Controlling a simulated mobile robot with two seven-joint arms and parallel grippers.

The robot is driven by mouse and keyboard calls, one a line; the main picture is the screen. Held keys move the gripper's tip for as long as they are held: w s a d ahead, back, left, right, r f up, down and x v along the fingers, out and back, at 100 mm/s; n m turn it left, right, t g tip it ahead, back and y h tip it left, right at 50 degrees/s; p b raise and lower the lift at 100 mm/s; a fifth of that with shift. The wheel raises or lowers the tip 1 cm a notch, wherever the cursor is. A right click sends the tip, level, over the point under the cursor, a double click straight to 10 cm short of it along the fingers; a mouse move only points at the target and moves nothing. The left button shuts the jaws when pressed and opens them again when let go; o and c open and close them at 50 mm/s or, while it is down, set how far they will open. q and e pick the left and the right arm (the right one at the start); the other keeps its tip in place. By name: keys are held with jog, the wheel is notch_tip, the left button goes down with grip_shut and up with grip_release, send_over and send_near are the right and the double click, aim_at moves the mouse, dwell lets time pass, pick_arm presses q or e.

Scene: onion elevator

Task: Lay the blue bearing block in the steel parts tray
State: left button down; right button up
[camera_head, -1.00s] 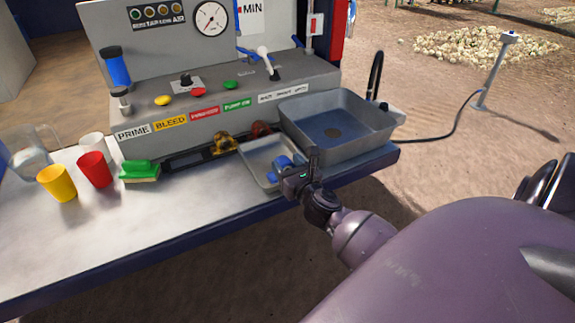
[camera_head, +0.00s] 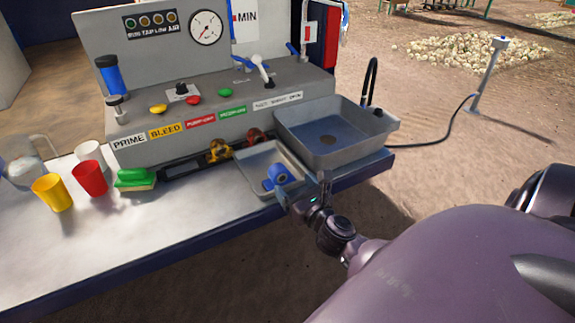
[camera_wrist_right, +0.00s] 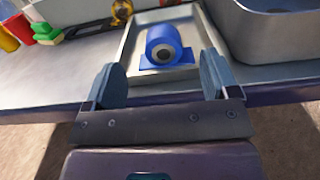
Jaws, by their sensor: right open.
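The blue bearing block (camera_head: 277,175) sits upright inside the steel parts tray (camera_head: 250,157), towards its near side. In the right wrist view the bearing block (camera_wrist_right: 165,50) shows its round bore facing me, with the tray's rim (camera_wrist_right: 129,45) around it. My right gripper (camera_head: 301,189) is at the tray's near right corner. In the right wrist view its two fingers (camera_wrist_right: 160,85) are spread wide with nothing between them, and the block stands beyond their tips. My left gripper is not in view.
A grey sink basin (camera_head: 347,155) stands right of the tray. The bench front left of the tray is clear.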

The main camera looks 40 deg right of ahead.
jog(key=s+a+f+m+g+y, duration=0.2)
jog(key=s+a+f+m, duration=0.4)
jog(key=m, duration=1)
jog(key=s+a+f+m+g+y, duration=0.1)
jog(key=s+a+f+m+g, duration=0.3)
jog(key=s+f+m, duration=0.6)
jog(key=shift+a+f+m+g+y, duration=0.45)
jog(key=shift+a+m, duration=0.5)
jog(key=shift+m, duration=2.25)
jog(key=shift+t, duration=0.25)
